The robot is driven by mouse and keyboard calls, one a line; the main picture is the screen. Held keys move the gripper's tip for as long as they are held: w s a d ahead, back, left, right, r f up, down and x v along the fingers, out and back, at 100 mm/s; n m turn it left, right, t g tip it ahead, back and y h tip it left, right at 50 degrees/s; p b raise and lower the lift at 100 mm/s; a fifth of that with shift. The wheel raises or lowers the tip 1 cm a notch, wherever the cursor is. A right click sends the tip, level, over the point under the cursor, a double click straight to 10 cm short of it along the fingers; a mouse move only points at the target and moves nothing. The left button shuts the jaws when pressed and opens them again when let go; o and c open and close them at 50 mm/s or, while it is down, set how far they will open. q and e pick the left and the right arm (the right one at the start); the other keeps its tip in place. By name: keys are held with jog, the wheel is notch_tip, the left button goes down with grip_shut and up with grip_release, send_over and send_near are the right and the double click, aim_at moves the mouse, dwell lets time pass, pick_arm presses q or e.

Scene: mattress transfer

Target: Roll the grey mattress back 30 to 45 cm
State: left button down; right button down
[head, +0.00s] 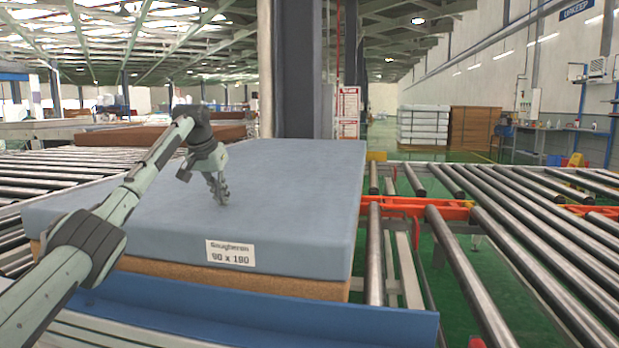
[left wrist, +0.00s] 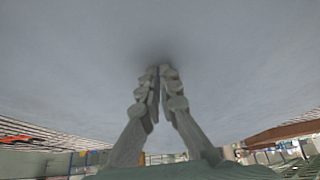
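The grey mattress (head: 290,185) is a thick blue-grey slab with a white label (head: 231,256) on its near side. It lies flat on a brown layer (head: 215,278). My left arm reaches over it from the left. My left gripper (head: 223,203) points down at the mattress top, left of its middle. In the left wrist view, the fingers of my left gripper (left wrist: 159,70) come together at the tips with nothing seen between them. The mattress (left wrist: 70,70) fills most of that view, with a dark shadow around the fingertips; contact cannot be told. My right gripper is out of view.
A blue ledge (head: 250,310) runs along the mattress's near side. Roller conveyors lie left (head: 60,165) and right (head: 480,260), with orange frame parts (head: 430,208) at the right. A dark column (head: 302,70) stands behind the mattress. The mattress top is otherwise clear.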

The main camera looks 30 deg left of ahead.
aim_at(190, 203)
pick_arm(q)
jog(key=shift+s+a+f, duration=0.15)
jog(key=shift+s+a, duration=0.1)
jog(key=shift+a, duration=0.55)
jog(key=shift+s+a+f, duration=0.1)
jog(key=shift+s+a, duration=0.15)
jog(key=shift+a, duration=0.6)
jog(key=shift+s+a+f, duration=0.15)
jog(key=shift+s+a, duration=0.1)
jog(key=shift+a, duration=0.55)
jog(key=shift+s+a, duration=0.2)
jog(key=shift+a, duration=0.6)
jog(key=shift+s+a, duration=0.25)
jog(key=shift+a, duration=0.6)
jog(key=shift+s+a, duration=0.2)
jog(key=shift+a, duration=0.6)
